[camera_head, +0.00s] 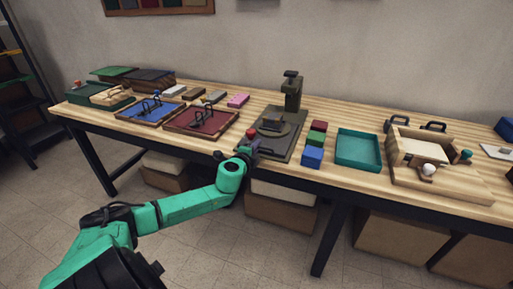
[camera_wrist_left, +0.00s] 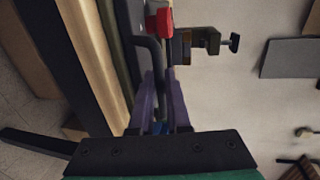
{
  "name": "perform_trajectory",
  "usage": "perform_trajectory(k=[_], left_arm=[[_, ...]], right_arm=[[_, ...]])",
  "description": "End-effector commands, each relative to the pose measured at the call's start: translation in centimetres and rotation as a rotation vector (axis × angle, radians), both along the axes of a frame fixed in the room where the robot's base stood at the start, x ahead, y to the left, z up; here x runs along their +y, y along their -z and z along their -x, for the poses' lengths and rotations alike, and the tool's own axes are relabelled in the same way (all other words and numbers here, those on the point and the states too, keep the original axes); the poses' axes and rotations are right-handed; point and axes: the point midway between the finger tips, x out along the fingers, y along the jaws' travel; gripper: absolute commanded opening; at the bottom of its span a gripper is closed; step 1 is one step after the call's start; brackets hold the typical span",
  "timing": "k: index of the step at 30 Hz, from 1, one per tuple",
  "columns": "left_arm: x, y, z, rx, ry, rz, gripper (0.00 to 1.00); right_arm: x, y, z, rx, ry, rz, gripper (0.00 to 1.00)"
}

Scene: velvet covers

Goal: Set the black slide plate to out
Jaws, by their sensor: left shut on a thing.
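The dark fixture (camera_head: 283,152) with an upright post stands at the table's front edge, in the middle of the head view. My left gripper (camera_head: 252,146) is at its front left corner, beside a red knob (camera_head: 250,133). In the left wrist view, the purple fingers of my left gripper (camera_wrist_left: 162,88) are shut on a bent black handle (camera_wrist_left: 152,48), just below the red knob (camera_wrist_left: 159,18). The black slide plate is mostly hidden behind my gripper and the handle, so I cannot tell how far it sticks out. My right gripper is not in view.
Left of the fixture lie a dark red tray (camera_head: 203,119) and a blue tray (camera_head: 150,111) with black handles. To the right are small blocks (camera_head: 313,155), a teal tray (camera_head: 358,149) and a wooden box (camera_head: 426,145). Cardboard boxes (camera_head: 280,211) sit below the table.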

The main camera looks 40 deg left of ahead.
Motion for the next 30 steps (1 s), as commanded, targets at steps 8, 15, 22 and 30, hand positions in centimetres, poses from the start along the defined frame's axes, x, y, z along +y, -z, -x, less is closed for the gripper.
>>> perform_trajectory(k=[8, 15, 22, 30], left_arm=[[-0.2, 0.6, 0.1, 0.01, 0.003, 0.003, 0.18], [-0.1, 0.4, 0.1, 0.007, 0.002, 0.002, 0.27], [-0.2, 0.2, 0.6, 0.007, 0.001, 0.002, 0.27], [-1.2, -0.4, 3.2, 0.009, 0.003, 0.002, 0.27]], right_arm=[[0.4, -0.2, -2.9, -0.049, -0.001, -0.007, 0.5], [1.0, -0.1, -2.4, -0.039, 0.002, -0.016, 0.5], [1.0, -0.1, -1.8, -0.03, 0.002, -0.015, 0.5], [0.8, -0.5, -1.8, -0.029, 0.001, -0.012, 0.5]])
